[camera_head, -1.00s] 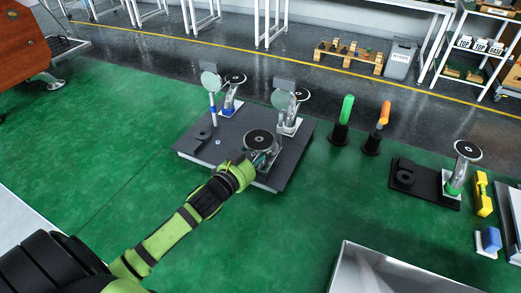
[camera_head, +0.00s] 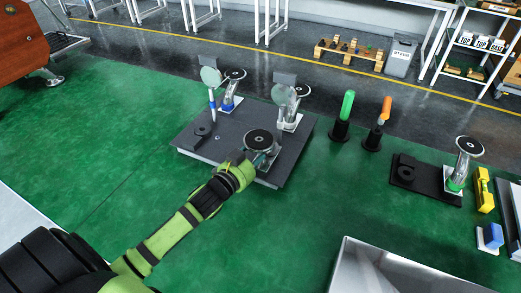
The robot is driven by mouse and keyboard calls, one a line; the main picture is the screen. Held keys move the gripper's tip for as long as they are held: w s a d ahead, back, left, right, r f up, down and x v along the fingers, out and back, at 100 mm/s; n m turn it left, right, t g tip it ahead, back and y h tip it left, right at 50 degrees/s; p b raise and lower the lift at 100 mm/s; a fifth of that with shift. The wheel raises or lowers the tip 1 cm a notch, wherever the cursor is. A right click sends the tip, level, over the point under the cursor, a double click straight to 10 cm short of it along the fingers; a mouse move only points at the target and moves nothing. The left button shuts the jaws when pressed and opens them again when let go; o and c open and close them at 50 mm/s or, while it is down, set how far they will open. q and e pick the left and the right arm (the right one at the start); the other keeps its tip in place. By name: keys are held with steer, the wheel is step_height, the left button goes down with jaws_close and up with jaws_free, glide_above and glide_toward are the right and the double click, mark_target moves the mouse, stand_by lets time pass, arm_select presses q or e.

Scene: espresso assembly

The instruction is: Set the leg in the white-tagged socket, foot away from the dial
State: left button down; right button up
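The dark plate (camera_head: 190,146) lies on the green floor. A chrome leg (camera_head: 261,140) with a round black foot uppermost stands at its front right, over a pale base. My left gripper (camera_head: 257,163) is at this leg, below its foot; the fingers are largely hidden, so I cannot tell their closure. A blue-banded leg (camera_head: 233,86) and another leg (camera_head: 297,106) on a white base stand at the plate's back. A small round dark part (camera_head: 204,130), possibly the dial, sits on the plate's left. The socket tags are too small to read. My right gripper is out of view.
Two pale discs (camera_head: 210,77) (camera_head: 283,95) rise near the back legs. A green handle (camera_head: 346,105) and an orange handle (camera_head: 384,110) stand to the right. Beyond are a green-banded leg (camera_head: 459,168), a black holder (camera_head: 414,175) and yellow and blue blocks. A metal bin (camera_head: 390,270) fills the lower right.

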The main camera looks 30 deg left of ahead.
arm_select(q)
steer(key=shift+f, duration=0.15)
stand_by(1.2)
steer(key=c, duration=0.8)
jaws_free()
steer(key=shift+o, duration=0.2)
steer(key=shift+s+f, duration=0.1)
steer(key=s+p, duration=0.1)
steer(key=s, duration=0.1)
steer(key=s+p, duration=0.1)
steer(key=s, duration=0.1)
steer(key=s+p, duration=0.1)
steer(key=s, duration=0.1)
steer(key=shift+a+r, duration=0.35)
steer(key=shift+r, duration=0.05)
steer(key=s+a, duration=0.1)
steer(key=s, duration=1)
steer(key=shift+s+r, duration=0.4)
steer(key=shift+r, duration=0.05)
